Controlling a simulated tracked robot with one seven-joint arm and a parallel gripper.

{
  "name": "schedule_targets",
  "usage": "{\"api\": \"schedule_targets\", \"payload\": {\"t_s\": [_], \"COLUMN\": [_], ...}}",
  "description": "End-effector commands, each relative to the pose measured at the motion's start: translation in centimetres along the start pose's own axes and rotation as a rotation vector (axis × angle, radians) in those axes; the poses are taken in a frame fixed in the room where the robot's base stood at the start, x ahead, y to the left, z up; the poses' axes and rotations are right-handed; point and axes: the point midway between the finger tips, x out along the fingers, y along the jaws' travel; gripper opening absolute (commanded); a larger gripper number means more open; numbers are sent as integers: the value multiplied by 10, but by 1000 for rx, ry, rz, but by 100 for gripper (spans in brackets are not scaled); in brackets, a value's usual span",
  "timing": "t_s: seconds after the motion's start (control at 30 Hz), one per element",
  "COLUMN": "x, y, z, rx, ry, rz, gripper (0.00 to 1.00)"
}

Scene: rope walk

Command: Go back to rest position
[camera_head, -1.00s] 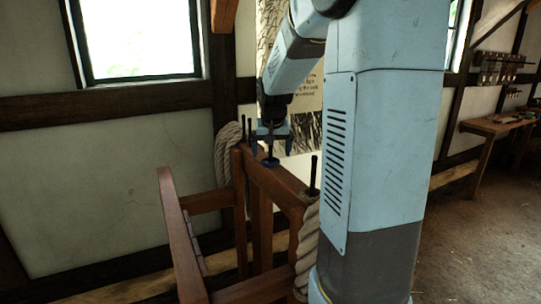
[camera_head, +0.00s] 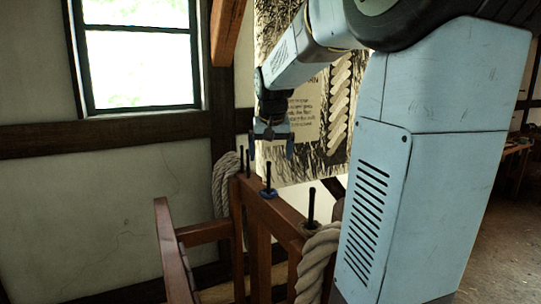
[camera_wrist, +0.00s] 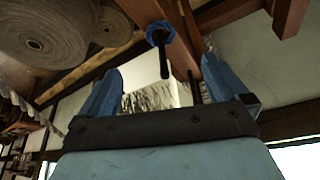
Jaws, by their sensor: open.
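My gripper (camera_head: 272,143) is open and empty. In the head view it hangs fingers-down above the wooden frame (camera_head: 272,212), clear of the pegs. A blue ring (camera_head: 268,193) sits around the base of a black peg (camera_head: 268,174) on the frame's top beam, just below my gripper. In the wrist view my gripper's two blue fingers (camera_wrist: 160,82) are spread apart. The blue ring (camera_wrist: 160,33) and its peg show beyond them, with nothing held between.
More black pegs (camera_head: 311,205) stand along the beam, and thick rope (camera_head: 319,262) hangs at its near and far ends. Behind are a wall poster (camera_head: 310,125) and a window (camera_head: 140,55). Large rope coils (camera_wrist: 45,35) show in the wrist view.

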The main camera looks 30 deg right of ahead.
Motion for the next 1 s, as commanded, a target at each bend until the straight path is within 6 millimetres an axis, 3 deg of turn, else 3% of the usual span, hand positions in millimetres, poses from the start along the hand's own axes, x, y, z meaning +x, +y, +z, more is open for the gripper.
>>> {"api": "schedule_targets", "payload": {"t_s": [0.33,0.47,0.7,1.0], "x": [0,-9,-36,-53], "y": [0,-4,-17,-25], "z": [2,16,85,181], "rx": [-2,-21,-110,-236], "ry": [1,7,31,64], "rz": [-1,-14,-66,-124], "gripper": [100,100,100,100]}}
